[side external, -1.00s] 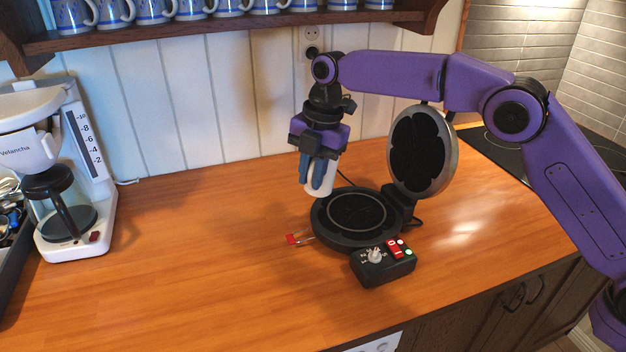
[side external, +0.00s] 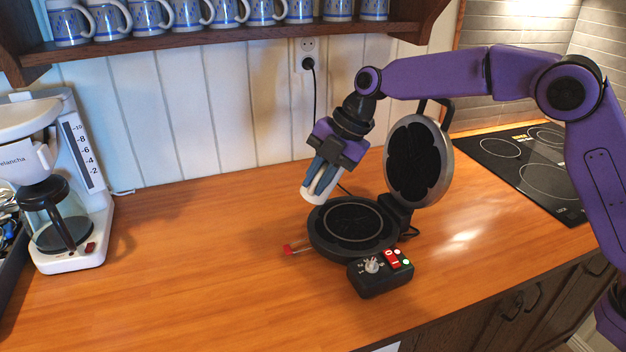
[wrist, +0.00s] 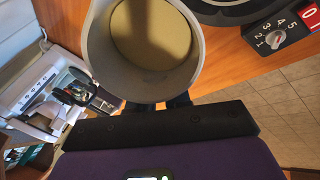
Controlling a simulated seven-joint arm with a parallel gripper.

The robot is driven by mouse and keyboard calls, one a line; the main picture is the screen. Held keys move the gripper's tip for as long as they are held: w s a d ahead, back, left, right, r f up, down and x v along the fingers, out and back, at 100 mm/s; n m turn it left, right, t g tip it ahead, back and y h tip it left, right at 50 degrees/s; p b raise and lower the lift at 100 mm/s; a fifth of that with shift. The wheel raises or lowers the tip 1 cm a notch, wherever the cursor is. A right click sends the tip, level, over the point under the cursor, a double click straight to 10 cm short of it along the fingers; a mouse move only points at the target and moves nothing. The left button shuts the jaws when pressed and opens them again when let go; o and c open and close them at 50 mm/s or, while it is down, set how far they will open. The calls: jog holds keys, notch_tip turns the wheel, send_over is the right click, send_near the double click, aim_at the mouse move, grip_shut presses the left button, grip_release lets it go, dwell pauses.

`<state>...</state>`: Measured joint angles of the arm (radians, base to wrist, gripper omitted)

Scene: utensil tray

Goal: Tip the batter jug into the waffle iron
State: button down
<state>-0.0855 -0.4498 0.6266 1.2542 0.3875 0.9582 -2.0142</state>
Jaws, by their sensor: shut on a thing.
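The batter jug (side external: 310,194) is a white cylinder tilted in my gripper (side external: 322,178), above the left rear edge of the waffle iron. The blue fingers are shut on it. In the wrist view the jug (wrist: 108,60) shows its round mouth, with pale yellow batter (wrist: 152,35) inside. No batter is seen leaving it. The black waffle iron (side external: 318,240) stands open on the counter, its lid (side external: 414,162) raised at the right. Its lower plate (side external: 352,222) looks dark and bare. The far side of the jug is hidden.
A control box (side external: 380,275) with a dial and red switch sits before the iron. A small red-ended item (side external: 288,249) lies at its left. A coffee maker (side external: 70,190) stands far left, a hob (side external: 535,165) at right. The left counter (side external: 190,250) is clear.

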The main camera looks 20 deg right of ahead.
jog(key=shift+s+d+r+y, duration=0.2)
jog(key=shift+d+y, duration=0.4)
jog(key=shift+y, duration=0.3)
jog(key=shift+a+t+y, duration=0.1)
jog(key=shift+t+y, duration=0.4)
jog(key=shift+y, duration=0.5)
jog(key=shift+w+f+y, duration=0.1)
jog(key=shift+y, duration=0.5)
jog(key=shift+w+y, duration=0.1)
jog(key=shift+y, duration=0.3)
dwell(2.1)
jog(key=shift+w+d+t+y, duration=0.1)
jog(key=shift+d+t+y, duration=0.15)
jog(key=shift+t+y, duration=0.2)
dwell(1.5)
dwell(1.0)
